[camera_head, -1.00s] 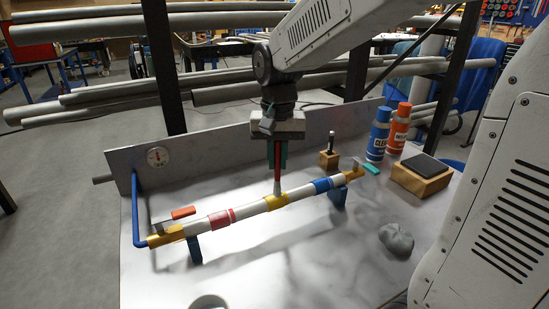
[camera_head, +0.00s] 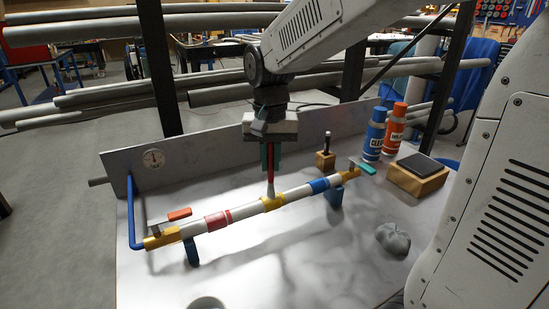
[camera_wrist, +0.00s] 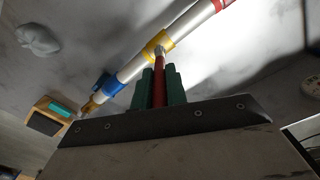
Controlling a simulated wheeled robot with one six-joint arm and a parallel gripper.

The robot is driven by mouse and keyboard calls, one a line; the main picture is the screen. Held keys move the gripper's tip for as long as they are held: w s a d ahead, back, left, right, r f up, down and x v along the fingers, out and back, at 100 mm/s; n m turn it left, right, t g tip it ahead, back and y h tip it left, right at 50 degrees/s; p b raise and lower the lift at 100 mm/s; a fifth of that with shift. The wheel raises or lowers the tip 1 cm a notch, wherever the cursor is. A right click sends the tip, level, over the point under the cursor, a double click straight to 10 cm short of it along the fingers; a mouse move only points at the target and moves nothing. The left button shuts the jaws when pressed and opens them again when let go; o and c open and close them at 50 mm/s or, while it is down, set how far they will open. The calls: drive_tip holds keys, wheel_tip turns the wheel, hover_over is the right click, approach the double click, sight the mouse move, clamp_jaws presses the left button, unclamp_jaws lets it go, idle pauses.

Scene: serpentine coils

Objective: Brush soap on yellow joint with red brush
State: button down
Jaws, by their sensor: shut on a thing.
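A white pipe (camera_head: 243,212) runs across the metal worktop on blue supports, with red, yellow and blue bands. The yellow joint (camera_head: 273,204) is its middle band and also shows in the wrist view (camera_wrist: 157,42). My gripper (camera_head: 271,162) is above the joint, its green fingers shut on the red brush (camera_head: 271,172). The brush points down, and its pale tip meets the top of the yellow joint in both views. The red handle (camera_wrist: 159,88) shows between the fingers in the wrist view. Whether soap is on the joint cannot be told.
A blue bottle (camera_head: 375,134) and an orange bottle (camera_head: 394,130) stand at the back right. Near them are a small wooden holder (camera_head: 325,160) and a wooden block with a dark pad (camera_head: 418,176). A grey lump (camera_head: 393,239) lies front right.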

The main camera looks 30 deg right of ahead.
drive_tip(key=shift+a, duration=1.25)
drive_tip(key=shift+d+f, duration=0.1)
drive_tip(key=shift+d, duration=0.7)
drive_tip(key=shift+d, duration=0.15)
drive_tip(key=shift+a, duration=1)
idle(0.3)
drive_tip(key=shift+r, duration=0.2)
